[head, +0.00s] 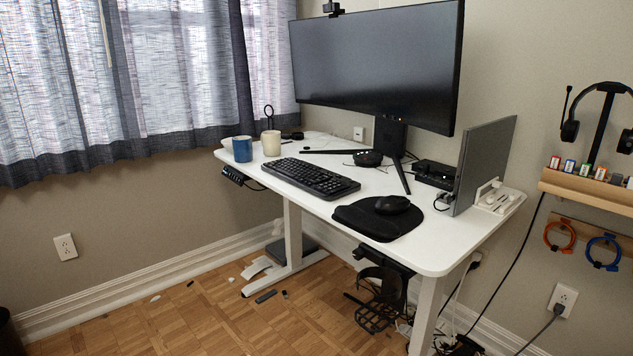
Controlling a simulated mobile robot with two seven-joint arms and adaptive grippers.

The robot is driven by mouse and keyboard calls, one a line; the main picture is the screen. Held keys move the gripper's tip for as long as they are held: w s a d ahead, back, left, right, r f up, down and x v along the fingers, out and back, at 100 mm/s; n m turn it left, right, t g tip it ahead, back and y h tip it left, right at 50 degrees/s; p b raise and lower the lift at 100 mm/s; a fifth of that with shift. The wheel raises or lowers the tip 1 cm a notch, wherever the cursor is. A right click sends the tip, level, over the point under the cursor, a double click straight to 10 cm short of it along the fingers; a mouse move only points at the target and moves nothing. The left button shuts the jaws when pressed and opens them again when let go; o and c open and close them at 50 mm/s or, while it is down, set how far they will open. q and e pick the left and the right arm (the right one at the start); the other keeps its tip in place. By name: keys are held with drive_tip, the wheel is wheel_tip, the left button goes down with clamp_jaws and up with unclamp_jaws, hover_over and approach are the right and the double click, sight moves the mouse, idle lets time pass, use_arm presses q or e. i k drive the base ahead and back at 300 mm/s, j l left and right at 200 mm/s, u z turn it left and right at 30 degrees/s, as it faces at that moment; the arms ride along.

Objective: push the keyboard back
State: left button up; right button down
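The black keyboard (309,178) lies flat on the white desk (455,237), close to the desk's front edge, left of the mouse pad. A strip of bare desk shows behind it, up to the monitor stand's feet. Neither of my grippers shows in the head view, and nothing touches the keyboard from above.
A blue mug (242,149) and a cream mug (271,143) stand beyond the keyboard's left end. A black mouse (392,204) sits on a mouse pad (371,219) to the right. The monitor (384,66) stands behind, and a laptop (484,165) stands upright at right.

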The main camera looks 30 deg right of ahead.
sight(295, 171)
drive_tip(key=z, duration=0.4)
drive_tip(key=i+j+z, duration=0.1)
drive_tip(key=z, duration=0.3)
drive_tip(key=i+j+z, duration=0.1)
drive_tip(key=z, duration=0.7)
drive_tip(key=i+j+z, duration=0.15)
drive_tip(key=j+z, duration=0.7)
drive_tip(key=j, duration=0.2)
drive_tip(key=j+z, duration=0.5)
drive_tip(key=j, duration=0.6)
drive_tip(key=k+j, duration=0.1)
drive_tip(key=j, duration=0.8)
drive_tip(key=k+j+z, duration=0.1)
drive_tip(key=j, duration=0.35)
drive_tip(key=k+j, duration=0.15)
drive_tip(key=j, duration=0.3)
drive_tip(key=k+j+z, duration=0.1)
drive_tip(key=j, duration=0.35)
